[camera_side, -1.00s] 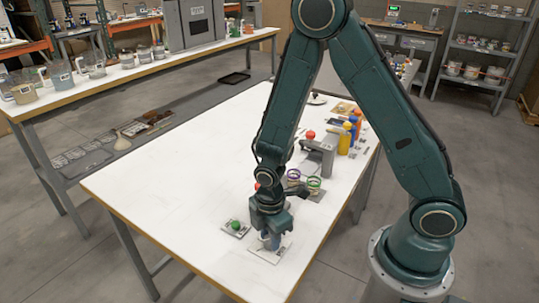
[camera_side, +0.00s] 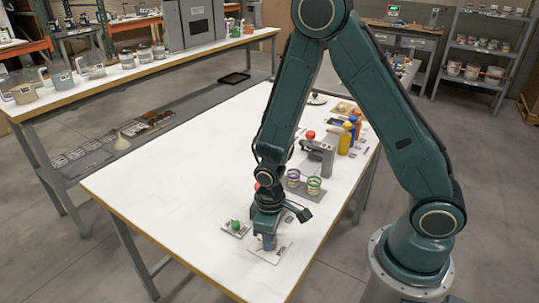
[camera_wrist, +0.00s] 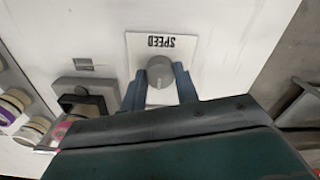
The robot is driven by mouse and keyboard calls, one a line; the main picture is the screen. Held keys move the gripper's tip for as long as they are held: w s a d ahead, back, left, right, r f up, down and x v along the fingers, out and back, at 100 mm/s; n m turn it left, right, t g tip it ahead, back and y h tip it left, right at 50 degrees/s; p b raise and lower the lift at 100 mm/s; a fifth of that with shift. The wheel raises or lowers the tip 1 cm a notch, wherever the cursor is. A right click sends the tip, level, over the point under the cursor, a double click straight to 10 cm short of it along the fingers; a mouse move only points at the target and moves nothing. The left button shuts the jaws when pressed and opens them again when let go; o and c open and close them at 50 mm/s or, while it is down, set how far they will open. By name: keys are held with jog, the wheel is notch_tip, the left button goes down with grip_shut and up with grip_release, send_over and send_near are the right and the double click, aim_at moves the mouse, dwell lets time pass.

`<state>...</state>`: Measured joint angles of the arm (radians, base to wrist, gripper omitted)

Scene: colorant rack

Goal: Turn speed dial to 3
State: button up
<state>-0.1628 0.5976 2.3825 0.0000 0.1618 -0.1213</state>
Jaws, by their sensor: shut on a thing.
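The speed dial (camera_wrist: 160,72) is a round grey knob on a white plate (camera_wrist: 137,42) marked SPEED, whose lettering reads upside down in the wrist view. My gripper (camera_wrist: 159,84) has its two blue-grey fingers on either side of the knob and is shut on it. In the side view my gripper (camera_side: 268,242) points straight down over the white plate (camera_side: 284,250) near the table's front, and it hides the knob. I cannot make out a pointer or number on the dial.
A small plate with a green button (camera_side: 236,225) lies just left of my gripper. Jars with purple and green rims (camera_side: 313,186), a grey device (camera_side: 318,155) and coloured bottles (camera_side: 345,138) stand farther back. The left part of the white table (camera_side: 170,180) is clear.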

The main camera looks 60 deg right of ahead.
jog(key=m, duration=0.5)
jog(key=shift+m, duration=0.3)
jog(key=m, duration=0.5)
jog(key=shift+m, duration=0.4)
jog(key=o, duration=1)
jog(key=shift+r, duration=0.2)
jog(key=shift+r, duration=6.75)
